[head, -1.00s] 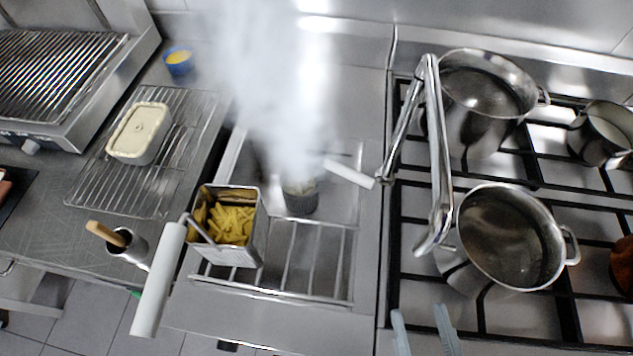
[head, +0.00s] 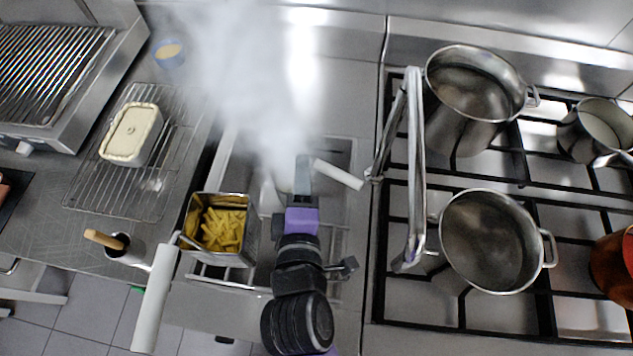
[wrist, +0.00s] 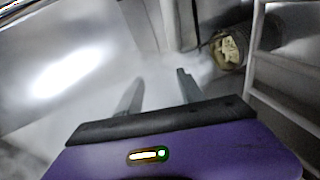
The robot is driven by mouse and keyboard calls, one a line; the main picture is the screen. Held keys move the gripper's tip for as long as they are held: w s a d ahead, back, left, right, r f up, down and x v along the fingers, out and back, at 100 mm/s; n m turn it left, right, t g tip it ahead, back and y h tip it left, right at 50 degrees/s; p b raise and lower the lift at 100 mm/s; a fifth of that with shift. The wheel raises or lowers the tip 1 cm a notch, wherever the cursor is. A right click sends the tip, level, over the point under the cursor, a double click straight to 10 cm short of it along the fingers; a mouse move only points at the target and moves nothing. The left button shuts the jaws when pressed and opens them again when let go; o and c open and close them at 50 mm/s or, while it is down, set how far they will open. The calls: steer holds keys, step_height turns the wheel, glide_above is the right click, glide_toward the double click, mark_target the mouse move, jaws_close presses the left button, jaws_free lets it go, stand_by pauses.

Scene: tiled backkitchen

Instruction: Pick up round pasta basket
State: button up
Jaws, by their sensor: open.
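The round pasta basket has a white handle (head: 338,174) that sticks out to the right over the steaming cooker in the head view. Its body is mostly hidden there behind my gripper (head: 303,165) and steam. In the wrist view the basket (wrist: 230,48) shows at upper right as a round container with pale pasta inside. My gripper (wrist: 158,82) is open there, with two grey fingers apart and no object visibly held between them. The basket lies to the right of and beyond the fingertips in that view. Steam blurs the area around the fingers.
A square basket of yellow pasta (head: 219,231) with a long white handle (head: 154,300) hangs left of my gripper. A tall chrome tap (head: 415,170) stands to the right. Pots (head: 490,240) sit on the stove. A wire rack with a tub (head: 131,134) is at left.

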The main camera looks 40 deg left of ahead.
mark_target(315, 167)
steer(key=shift+n+h, duration=0.8)
steer(key=shift+w+a+f+p, duration=0.2)
steer(key=shift+w+a+f, duration=0.15)
steer(key=shift+w+f, duration=0.7)
steer(key=shift+w+a+f+p, duration=0.2)
steer(key=shift+w+a+f, duration=0.1)
steer(key=shift+w+f, duration=0.7)
steer(key=shift+w+a+f+p, duration=0.2)
steer(key=shift+w+a+f, duration=0.15)
steer(key=shift+w+f, duration=0.65)
steer(key=shift+w+r, duration=0.2)
steer(key=shift+r, duration=0.05)
jaws_close()
steer(key=shift+r, duration=0.1)
